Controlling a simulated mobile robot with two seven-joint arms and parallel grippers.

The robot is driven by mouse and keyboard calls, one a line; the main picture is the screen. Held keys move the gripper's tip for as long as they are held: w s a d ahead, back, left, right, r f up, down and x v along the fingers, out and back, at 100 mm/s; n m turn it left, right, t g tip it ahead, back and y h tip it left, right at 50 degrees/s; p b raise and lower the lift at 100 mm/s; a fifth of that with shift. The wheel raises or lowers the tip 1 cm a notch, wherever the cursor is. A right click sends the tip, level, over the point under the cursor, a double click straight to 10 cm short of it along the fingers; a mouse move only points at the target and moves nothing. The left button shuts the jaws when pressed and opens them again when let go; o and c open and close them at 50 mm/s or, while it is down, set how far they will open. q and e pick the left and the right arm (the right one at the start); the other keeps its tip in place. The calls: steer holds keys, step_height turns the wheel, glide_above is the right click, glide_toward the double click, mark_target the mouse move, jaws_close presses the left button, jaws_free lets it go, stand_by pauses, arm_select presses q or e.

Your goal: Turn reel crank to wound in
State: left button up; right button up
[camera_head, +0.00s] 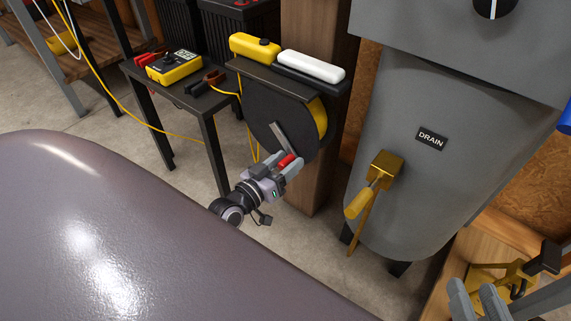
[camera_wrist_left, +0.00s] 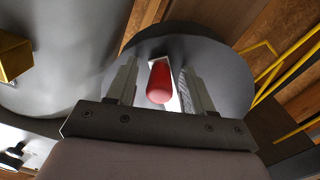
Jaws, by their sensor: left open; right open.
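The reel (camera_head: 268,108) is a dark round disc with yellow cord at its rim, mounted on a wooden post. Its grey crank arm (camera_head: 278,138) slants down to the right from near the middle and ends in a red crank handle (camera_head: 287,160). My left gripper (camera_head: 290,166) is at the handle, with its fingers open. In the left wrist view the red handle (camera_wrist_left: 159,82) stands between the two fingers (camera_wrist_left: 160,88), with gaps on both sides. My right gripper (camera_head: 475,300) shows partly at the bottom right, open and away from the reel.
A grey tank (camera_head: 425,185) with a brass drain valve (camera_head: 375,185) stands right of the reel. A small black table (camera_head: 205,100) with a yellow meter (camera_head: 173,66) is at the left. A large glossy brownish surface (camera_head: 130,230) fills the foreground.

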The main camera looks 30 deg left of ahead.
arm_select(q)
jaws_close()
stand_by(0.3)
